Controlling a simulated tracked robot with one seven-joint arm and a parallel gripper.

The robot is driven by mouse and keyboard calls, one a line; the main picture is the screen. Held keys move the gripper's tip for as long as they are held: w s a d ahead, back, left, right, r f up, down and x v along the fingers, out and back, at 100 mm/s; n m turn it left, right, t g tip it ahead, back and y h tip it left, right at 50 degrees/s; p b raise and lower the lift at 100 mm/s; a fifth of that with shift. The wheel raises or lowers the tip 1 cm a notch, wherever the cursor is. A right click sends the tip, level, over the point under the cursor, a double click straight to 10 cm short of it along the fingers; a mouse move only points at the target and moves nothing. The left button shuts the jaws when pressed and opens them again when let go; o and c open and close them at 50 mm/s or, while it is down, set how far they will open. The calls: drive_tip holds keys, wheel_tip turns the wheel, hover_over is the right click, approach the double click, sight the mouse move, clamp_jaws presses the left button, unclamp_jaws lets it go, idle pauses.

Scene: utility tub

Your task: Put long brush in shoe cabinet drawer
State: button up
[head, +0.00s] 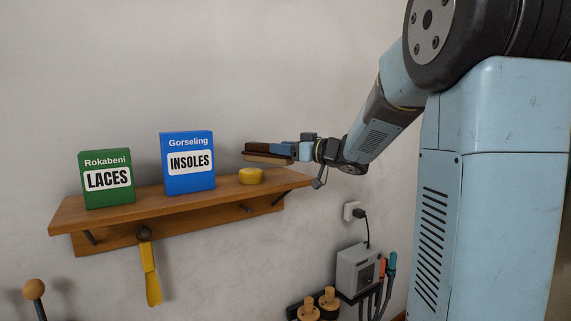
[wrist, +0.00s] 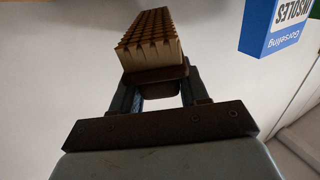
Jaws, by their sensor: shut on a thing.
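My gripper (head: 289,150) is shut on the long brush (head: 262,153), a dark brown wooden-backed brush with pale bristles. It holds the brush raised just above the right end of the wall shelf, pointing left. In the wrist view the brush (wrist: 152,40) shows its tufted tan bristles beyond the fingers of my gripper (wrist: 155,88). The fingers close around the brush's dark back end. No shoe cabinet drawer shows in either view.
The wooden wall shelf (head: 230,192) carries a green laces box (head: 107,198), a blue insoles box (head: 188,183) and a yellow round tin (head: 251,176). A yellow shoehorn (head: 152,280) hangs below. A grey box (head: 357,268) with a cable is lower right.

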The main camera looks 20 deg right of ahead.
sight(293, 163)
drive_tip(key=shift+w+d+f, duration=0.2)
drive_tip(key=shift+w+f, duration=0.45)
drive_tip(key=shift+f, duration=1.55)
drive_tip(key=o, duration=1.1)
